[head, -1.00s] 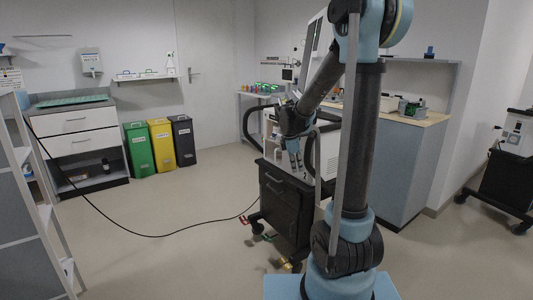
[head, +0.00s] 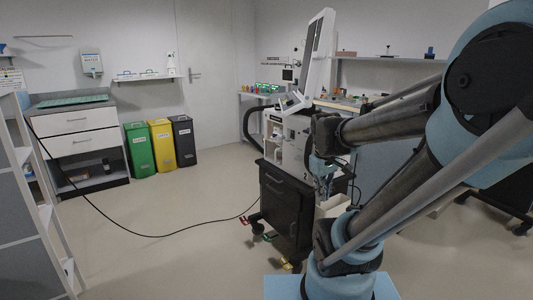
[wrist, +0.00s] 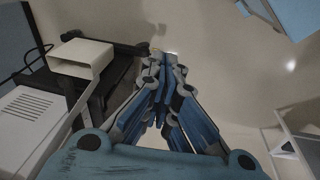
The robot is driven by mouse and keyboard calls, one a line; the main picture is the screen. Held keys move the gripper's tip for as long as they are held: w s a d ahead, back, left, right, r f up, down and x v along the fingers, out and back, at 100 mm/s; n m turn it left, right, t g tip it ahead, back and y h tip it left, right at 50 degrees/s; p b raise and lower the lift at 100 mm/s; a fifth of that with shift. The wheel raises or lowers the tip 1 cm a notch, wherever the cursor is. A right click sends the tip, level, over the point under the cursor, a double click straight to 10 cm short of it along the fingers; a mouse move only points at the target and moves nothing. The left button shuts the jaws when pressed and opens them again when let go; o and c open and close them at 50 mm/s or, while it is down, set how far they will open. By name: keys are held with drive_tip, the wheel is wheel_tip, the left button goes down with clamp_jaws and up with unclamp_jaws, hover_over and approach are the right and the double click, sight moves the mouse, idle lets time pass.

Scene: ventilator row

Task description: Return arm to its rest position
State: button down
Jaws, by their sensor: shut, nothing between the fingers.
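My arm is folded to the right in the head view, its upper links crossing the right side of the picture. My gripper (wrist: 165,75) shows in the wrist view with its blue-padded fingers drawn together at the tips and nothing between them. In the head view my gripper (head: 322,170) hangs in front of the ventilator cart (head: 287,205), apart from what I can make out of it; the fingertips are small and partly unclear there. The wrist view shows pale floor beyond the fingertips.
The ventilator (head: 290,135) with its tilted screen (head: 318,50) stands on the black cart. A black cable (head: 150,236) lies across the floor. Green (head: 139,150), yellow (head: 161,146) and black bins (head: 183,141) stand by the back wall. A grey shelf rack (head: 30,215) is at left.

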drive_tip(key=s+f+m, duration=0.5)
drive_tip(key=s, duration=0.3)
drive_tip(key=shift+s+m+y, duration=0.3)
drive_tip(key=shift+y, duration=0.1)
drive_tip(key=shift+w+f, duration=0.15)
drive_tip(key=shift+w, duration=0.3)
idle(0.6)
